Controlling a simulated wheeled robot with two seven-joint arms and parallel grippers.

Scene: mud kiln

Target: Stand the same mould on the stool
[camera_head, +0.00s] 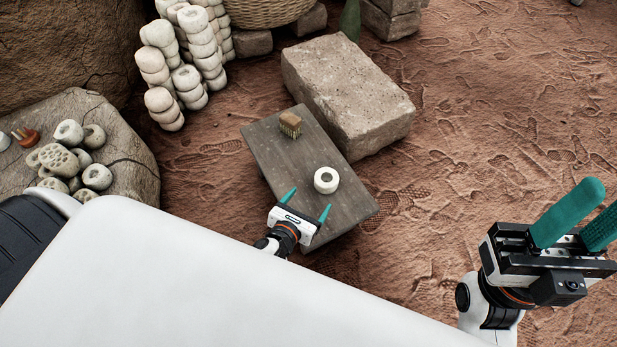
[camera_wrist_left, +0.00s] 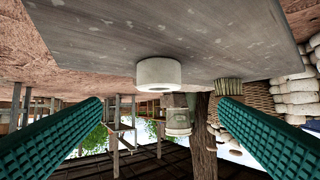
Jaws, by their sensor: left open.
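The mould, a white ring-shaped block (camera_head: 326,180) with a round hole in its top, stands upright on the dark grey wooden stool (camera_head: 275,155). My left gripper (camera_head: 306,203) is open and empty at the near edge of the stool, a short way from the mould and not touching it. In the left wrist view, which is upside down, the mould (camera_wrist_left: 158,74) rests on the stool top (camera_wrist_left: 150,35), beyond and between the open teal fingers (camera_wrist_left: 160,105). My right gripper (camera_head: 580,222) is raised at the right, away from the stool; its fingertips are partly cut off.
A brown-backed brush (camera_head: 290,124) lies at the stool's far end. A large stone block (camera_head: 347,95) stands beside the stool. A boulder (camera_head: 125,160) with small clay pieces is at the left, stacked white rings (camera_head: 190,55) behind. Bare earth lies to the right.

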